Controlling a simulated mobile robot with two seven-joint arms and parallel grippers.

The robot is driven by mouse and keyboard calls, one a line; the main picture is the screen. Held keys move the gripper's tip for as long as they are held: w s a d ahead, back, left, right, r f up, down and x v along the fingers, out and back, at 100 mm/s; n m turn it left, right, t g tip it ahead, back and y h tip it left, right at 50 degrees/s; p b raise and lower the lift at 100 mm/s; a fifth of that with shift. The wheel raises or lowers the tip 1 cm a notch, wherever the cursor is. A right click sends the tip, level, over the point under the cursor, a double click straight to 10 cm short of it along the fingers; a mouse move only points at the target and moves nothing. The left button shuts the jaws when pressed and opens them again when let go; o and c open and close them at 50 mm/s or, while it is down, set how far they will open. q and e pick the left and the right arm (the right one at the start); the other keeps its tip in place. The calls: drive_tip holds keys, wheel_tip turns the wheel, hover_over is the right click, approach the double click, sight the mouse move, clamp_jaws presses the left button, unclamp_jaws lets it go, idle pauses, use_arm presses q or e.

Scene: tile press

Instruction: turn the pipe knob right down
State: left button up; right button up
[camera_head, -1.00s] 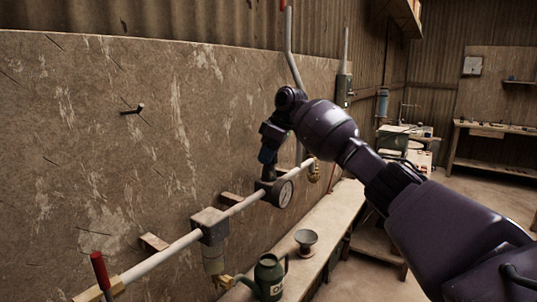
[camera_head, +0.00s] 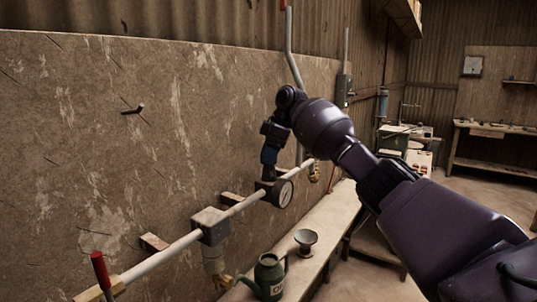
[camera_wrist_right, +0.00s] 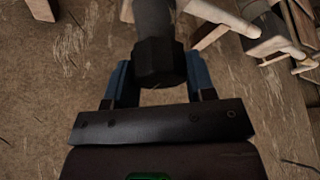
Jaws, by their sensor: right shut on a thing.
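The pipe knob (camera_wrist_right: 159,63) is a dark, faceted piece in the right wrist view, between my blue fingers. In the head view it is mostly hidden, a small dark shape above the pipe beside the round gauge (camera_head: 283,193). My right gripper (camera_head: 269,158) points down at it from above and is shut on it; its two fingers also show in the right wrist view (camera_wrist_right: 158,75), one on each side of the knob. The pale pipe (camera_head: 165,254) runs along the wall on brackets. My left gripper is in neither view.
A red-handled lever (camera_head: 99,268) stands on the pipe at lower left. The wall above the pipe is mostly bare.

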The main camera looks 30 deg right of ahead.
drive_tip(key=o, duration=0.9)
drive_tip(key=shift+o, duration=0.2)
drive_tip(key=v, duration=1.1)
drive_tip(key=shift+b, duration=0.4)
drive_tip(key=shift+s+f, duration=0.15)
drive_tip(key=shift+f, duration=0.05)
